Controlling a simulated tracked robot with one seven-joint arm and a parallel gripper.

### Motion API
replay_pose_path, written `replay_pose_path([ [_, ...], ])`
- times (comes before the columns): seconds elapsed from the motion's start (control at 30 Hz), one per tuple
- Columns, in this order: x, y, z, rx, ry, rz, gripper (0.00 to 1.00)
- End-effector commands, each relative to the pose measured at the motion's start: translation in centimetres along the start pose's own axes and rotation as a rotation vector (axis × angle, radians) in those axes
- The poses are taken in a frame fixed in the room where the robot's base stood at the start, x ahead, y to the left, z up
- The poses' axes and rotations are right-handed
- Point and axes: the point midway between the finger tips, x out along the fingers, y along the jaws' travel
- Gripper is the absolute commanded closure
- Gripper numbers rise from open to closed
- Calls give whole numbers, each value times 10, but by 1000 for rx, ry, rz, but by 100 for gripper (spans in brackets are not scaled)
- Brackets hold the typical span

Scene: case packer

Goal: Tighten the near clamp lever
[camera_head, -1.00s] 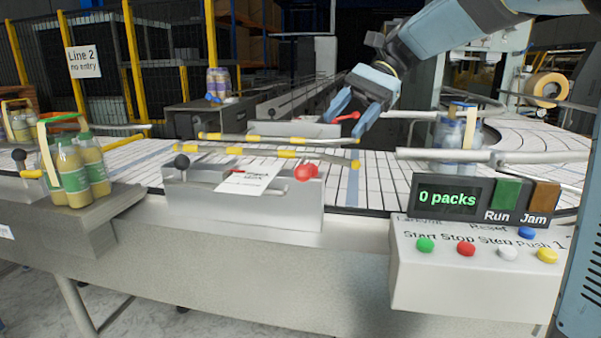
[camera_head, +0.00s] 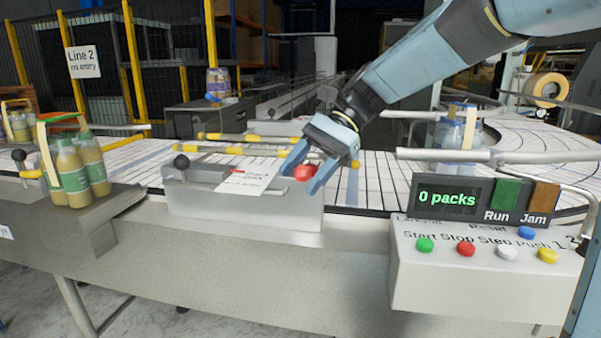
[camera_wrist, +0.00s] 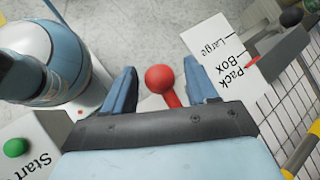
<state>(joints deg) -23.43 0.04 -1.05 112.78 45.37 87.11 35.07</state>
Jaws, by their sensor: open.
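The near clamp lever (camera_head: 304,172) has a red ball knob and sits at the right end of the grey block on the near side of the conveyor. My gripper (camera_head: 300,176) is open, with its blue fingers pointing down on either side of the red knob. In the wrist view the red knob (camera_wrist: 160,78) and its short red stem lie between the two open fingers (camera_wrist: 163,85). I see a gap on both sides, so the fingers appear not to touch it. In the head view the fingers partly hide the knob.
A white label card (camera_head: 252,178) lies on the block left of the lever, near a black knob (camera_head: 181,162). Yellow-banded guide rails (camera_head: 230,150) run behind it. A control box (camera_head: 470,285) with coloured buttons stands to the right. A bottle pack (camera_head: 78,170) stands at left.

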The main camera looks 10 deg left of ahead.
Motion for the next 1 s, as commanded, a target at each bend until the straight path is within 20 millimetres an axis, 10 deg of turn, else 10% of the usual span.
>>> replay_pose_path([
  [0.33,3,0,0,-1,0,0,43],
  [1.0,4,0,0,-2,0,1,100],
])
